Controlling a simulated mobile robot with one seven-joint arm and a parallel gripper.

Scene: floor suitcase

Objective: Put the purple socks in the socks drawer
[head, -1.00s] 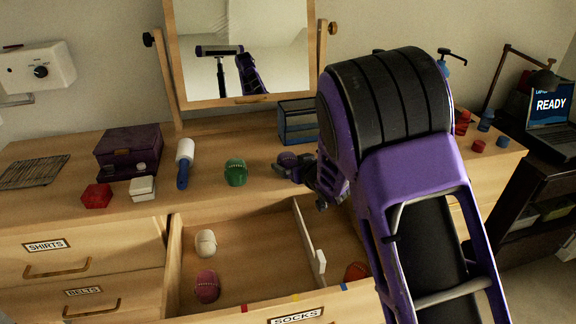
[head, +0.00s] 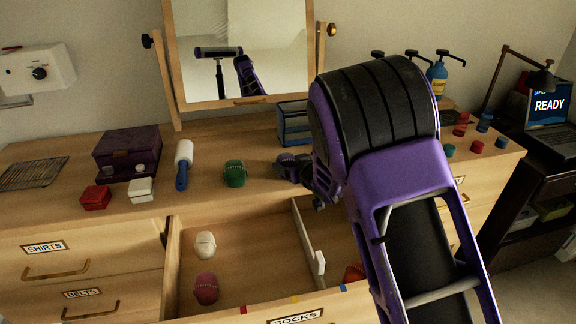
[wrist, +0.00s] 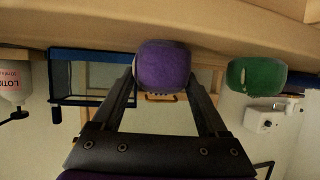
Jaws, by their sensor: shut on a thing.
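The purple socks (wrist: 163,66) are a rounded bundle between the two fingers of my gripper (wrist: 162,78) in the wrist view. My gripper is shut on them. In the head view the purple socks (head: 288,157) show at the tip of my gripper (head: 290,168), over the dresser top right of the green socks; I cannot tell whether they touch the wood. The socks drawer (head: 250,312) is pulled open below. A white bundle (head: 205,244) and a pink bundle (head: 206,288) lie in its left part. An orange-red bundle (head: 354,272) lies right of the divider (head: 308,243), partly hidden by my arm.
The green socks (head: 234,173) stand on the dresser top (head: 60,215). A blue-edged glass box (head: 293,125) stands behind the purple socks. The drawer's middle floor is clear.

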